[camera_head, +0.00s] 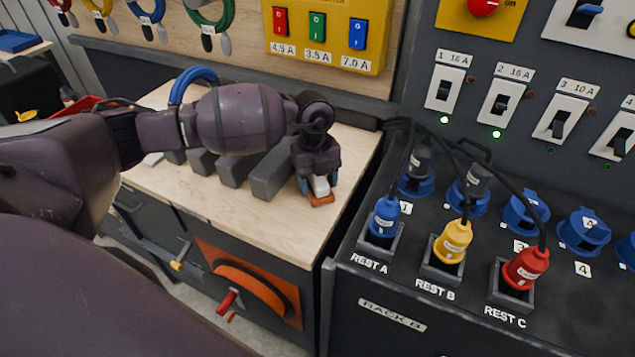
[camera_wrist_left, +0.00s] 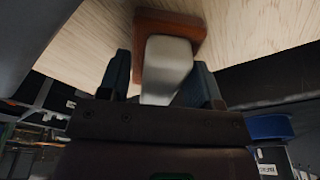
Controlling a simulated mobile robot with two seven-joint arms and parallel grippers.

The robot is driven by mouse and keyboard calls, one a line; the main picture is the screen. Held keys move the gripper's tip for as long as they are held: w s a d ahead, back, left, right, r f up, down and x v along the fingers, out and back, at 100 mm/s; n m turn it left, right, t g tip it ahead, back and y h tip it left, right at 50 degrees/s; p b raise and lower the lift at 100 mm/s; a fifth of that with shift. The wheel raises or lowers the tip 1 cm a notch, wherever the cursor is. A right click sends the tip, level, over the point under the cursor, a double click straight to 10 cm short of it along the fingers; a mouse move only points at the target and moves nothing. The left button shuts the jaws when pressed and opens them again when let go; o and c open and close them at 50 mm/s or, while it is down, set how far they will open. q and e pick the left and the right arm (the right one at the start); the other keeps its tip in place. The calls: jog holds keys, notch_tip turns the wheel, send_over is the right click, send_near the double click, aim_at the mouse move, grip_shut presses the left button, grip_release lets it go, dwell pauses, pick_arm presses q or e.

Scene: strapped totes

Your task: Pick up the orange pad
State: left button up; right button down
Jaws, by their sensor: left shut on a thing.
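The orange pad (camera_head: 321,200) is at the right end of the light wooden bench top (camera_head: 230,200), with a pale grey grip (camera_head: 320,185) on top of it. My left gripper (camera_head: 318,180) reaches down over it and is shut on the grip. In the left wrist view the orange pad (camera_wrist_left: 172,22) lies beyond the fingertips against the wood, and the pale grip (camera_wrist_left: 166,62) sits between the two fingers. I cannot tell whether the pad touches the bench top. My right gripper is not in view.
Grey upright blocks (camera_head: 270,172) stand in a row just left of the gripper. Right of the bench is a dark rack with blue (camera_head: 385,215), yellow (camera_head: 453,242) and red (camera_head: 526,268) plugs in rests, with black cables.

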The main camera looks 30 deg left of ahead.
pick_arm(q)
jog(key=shift+r, duration=0.6)
notch_tip(320, 180, up, 8)
jog(key=shift+f+p, duration=0.2)
jog(key=shift+p, duration=0.25)
notch_tip(320, 180, up, 11)
jog(key=shift+p, duration=0.3)
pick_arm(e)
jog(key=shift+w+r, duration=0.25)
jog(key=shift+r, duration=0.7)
pick_arm(q)
jog(key=shift+r, duration=0.1)
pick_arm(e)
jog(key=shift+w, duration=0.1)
pick_arm(q)
jog(key=shift+o, duration=1.4)
jog(key=shift+c, duration=0.5)
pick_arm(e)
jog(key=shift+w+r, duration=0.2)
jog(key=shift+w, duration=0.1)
